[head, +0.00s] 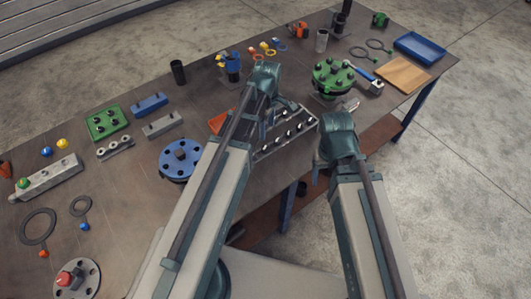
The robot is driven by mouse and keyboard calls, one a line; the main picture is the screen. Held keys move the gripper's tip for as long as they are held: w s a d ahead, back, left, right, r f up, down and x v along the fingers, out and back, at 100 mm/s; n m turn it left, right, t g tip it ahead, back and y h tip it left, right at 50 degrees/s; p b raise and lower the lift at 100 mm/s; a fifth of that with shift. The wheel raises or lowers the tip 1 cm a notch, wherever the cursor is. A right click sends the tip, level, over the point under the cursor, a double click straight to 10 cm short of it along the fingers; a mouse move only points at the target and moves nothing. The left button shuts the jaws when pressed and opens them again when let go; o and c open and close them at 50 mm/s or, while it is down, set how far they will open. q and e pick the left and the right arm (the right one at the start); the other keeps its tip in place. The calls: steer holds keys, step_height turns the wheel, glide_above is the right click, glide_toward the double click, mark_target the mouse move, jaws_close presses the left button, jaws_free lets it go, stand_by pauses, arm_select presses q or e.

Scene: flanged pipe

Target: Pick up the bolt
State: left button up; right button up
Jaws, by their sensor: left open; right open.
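Several dark bolts with pale tops stand in a row in a grey rack (262,153) near the table's front edge, in the middle of the head view. Which of them is the task's bolt I cannot tell. My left gripper (266,112) is over the table just left of and behind the rack, partly hidden by its own arm. It is open, and I see nothing held. My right gripper (349,105) is mostly hidden behind its own wrist, to the right of the rack and near the green flange (333,76). It is open.
A blue flange (180,158) lies left of my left arm. A green block (107,122), a blue block (149,104) and a grey bar (47,178) are further left. A blue tray (420,47) and a tan board (403,75) are at the right end.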

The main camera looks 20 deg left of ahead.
arm_select(q)
steer(key=b, duration=0.5)
glide_above(265, 147)
steer(key=f, duration=0.6)
steer(key=shift+d, duration=0.35)
steer(key=shift+r, duration=0.1)
steer(key=f+b, duration=0.5)
steer(key=shift+a+f, duration=0.2)
steer(key=shift+a, duration=0.15)
steer(key=shift+r, duration=0.1)
jaws_close()
